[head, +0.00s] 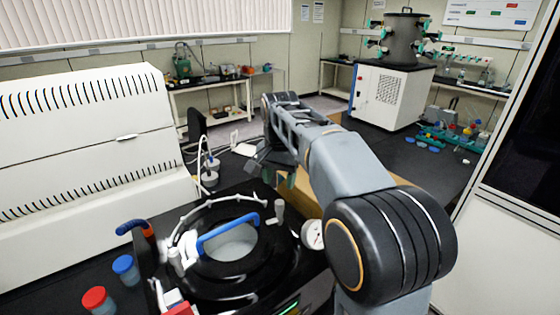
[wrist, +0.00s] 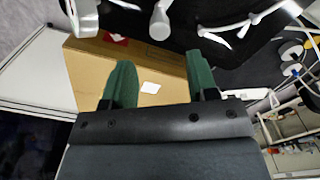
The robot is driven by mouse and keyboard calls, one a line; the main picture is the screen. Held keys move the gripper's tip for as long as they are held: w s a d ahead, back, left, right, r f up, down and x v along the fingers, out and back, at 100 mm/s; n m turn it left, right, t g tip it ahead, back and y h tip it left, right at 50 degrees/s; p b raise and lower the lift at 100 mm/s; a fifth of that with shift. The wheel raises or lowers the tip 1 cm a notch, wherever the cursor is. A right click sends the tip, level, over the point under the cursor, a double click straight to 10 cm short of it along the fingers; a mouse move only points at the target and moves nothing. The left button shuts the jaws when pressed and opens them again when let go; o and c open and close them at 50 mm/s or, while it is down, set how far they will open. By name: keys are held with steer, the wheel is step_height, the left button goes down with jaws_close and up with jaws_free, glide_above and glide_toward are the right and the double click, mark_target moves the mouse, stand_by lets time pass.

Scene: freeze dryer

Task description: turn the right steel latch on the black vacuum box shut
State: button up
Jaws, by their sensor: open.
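The black vacuum box (head: 285,262) stands at the bottom middle of the head view, with a round lid window and a blue handle (head: 228,232). A grey upright latch piece (head: 279,209), likely the right steel latch, stands at the lid's right rim. In the wrist view a similar grey piece (wrist: 160,22) shows at the top, ahead of the fingers and apart from them. My gripper (head: 270,172) is beyond the box, partly hidden by my arm. In the wrist view my gripper (wrist: 160,80) has two green fingers apart with nothing between. The latch's exact angle is unclear.
A round gauge (head: 313,234) sits at the box's right side, near my arm. A cardboard box (wrist: 90,75) lies below the fingers. A large white machine (head: 85,150) stands left. Red-capped (head: 97,300) and blue-capped (head: 125,268) jars stand at front left.

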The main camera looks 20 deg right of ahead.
steer(key=shift+r, duration=2.8)
steer(key=shift+s, duration=0.1)
steer(key=s+f+n+t, duration=0.1)
steer(key=s+f+n, duration=0.1)
steer(key=s+f, duration=0.2)
steer(key=s+f+n+t, duration=0.2)
steer(key=s+f+n, duration=0.1)
steer(key=s+f, duration=0.2)
steer(key=s+f+n+t, duration=0.1)
steer(key=s+f+n, duration=0.1)
steer(key=s+f, duration=0.3)
steer(key=shift+s+f+n+t, duration=0.2)
steer(key=shift+s+n+t, duration=0.15)
steer(key=shift+s, duration=1.1)
steer(key=shift+s+f, duration=0.1)
steer(key=shift+f, duration=0.1)
steer(key=shift+c, duration=0.4)
